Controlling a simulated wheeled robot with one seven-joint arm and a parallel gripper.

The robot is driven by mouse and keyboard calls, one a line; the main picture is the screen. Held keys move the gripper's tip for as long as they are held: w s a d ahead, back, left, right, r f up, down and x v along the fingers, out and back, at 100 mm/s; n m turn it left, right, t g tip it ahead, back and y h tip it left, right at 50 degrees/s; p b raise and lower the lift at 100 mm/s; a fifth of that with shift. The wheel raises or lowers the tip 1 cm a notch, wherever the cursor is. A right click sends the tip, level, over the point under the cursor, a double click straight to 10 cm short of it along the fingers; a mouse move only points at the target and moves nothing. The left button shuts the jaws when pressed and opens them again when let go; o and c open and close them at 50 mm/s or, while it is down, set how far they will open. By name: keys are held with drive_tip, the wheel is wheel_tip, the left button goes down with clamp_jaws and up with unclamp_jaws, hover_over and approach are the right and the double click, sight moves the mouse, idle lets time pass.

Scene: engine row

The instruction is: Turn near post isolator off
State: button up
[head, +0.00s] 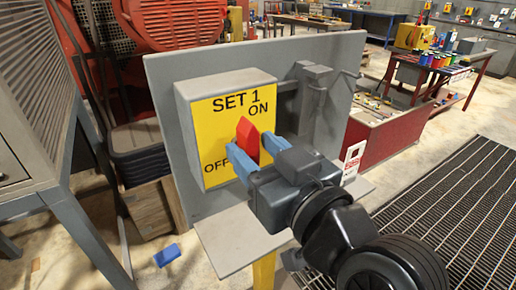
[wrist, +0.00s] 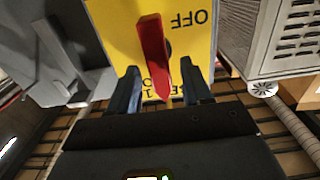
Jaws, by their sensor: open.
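The isolator (head: 224,150) is a grey box with a yellow face marked SET 1, ON at upper right and OFF at lower left. Its red handle (head: 247,137) stands nearly upright, its pointed end up beside the word ON. My gripper (head: 256,152) is open in front of the face, with one blue finger on each side of the handle's lower part. In the wrist view the red handle (wrist: 153,55) lies between the two fingers of my gripper (wrist: 161,86), with gaps visible. The yellow face (wrist: 197,45) appears upside down there. Contact cannot be told.
The box is mounted on a grey back panel (head: 340,60) above a small shelf (head: 228,243). A grey louvred cabinet (head: 30,130) stands close on the left. A blue block (head: 167,255) lies on the floor. Dark floor grating (head: 450,200) spreads at right.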

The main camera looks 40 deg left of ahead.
drive_tip(key=shift+c, duration=0.2)
clamp_jaws()
